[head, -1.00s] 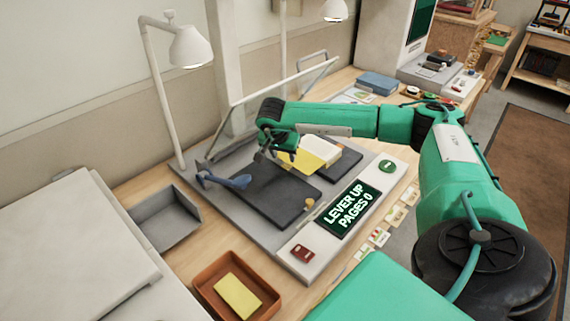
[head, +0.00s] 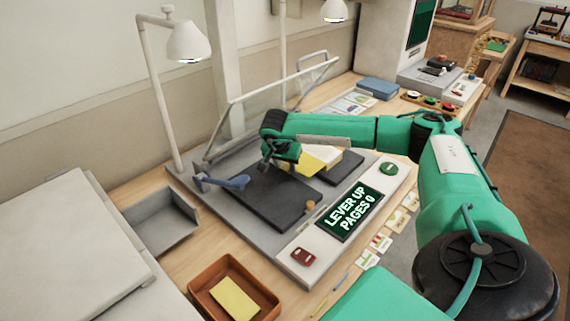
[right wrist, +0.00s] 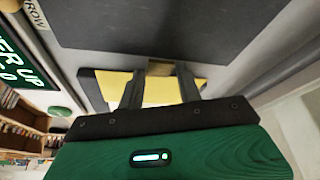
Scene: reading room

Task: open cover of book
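The book lies on the dark cradle plates, with a yellow cover (head: 309,161) and a pale page block (head: 326,155) in the head view. In the right wrist view, its yellow part (right wrist: 115,82) shows on both sides of my fingers. My right gripper (head: 268,163) is low at the book's left side, over the edge of the left dark plate (head: 277,198). In the right wrist view its fingers (right wrist: 160,88) stand apart, with a tan piece (right wrist: 163,68) at their tips. Contact with the cover cannot be told. My left gripper is not in view.
A blue lever (head: 222,181) stands at the cradle's left. A display (head: 350,212) reads "LEVER UP PAGES 0". A clear angled frame (head: 270,88) rises behind the cradle. A brown tray (head: 208,290) with a yellow block and a grey tray (head: 163,222) are at left.

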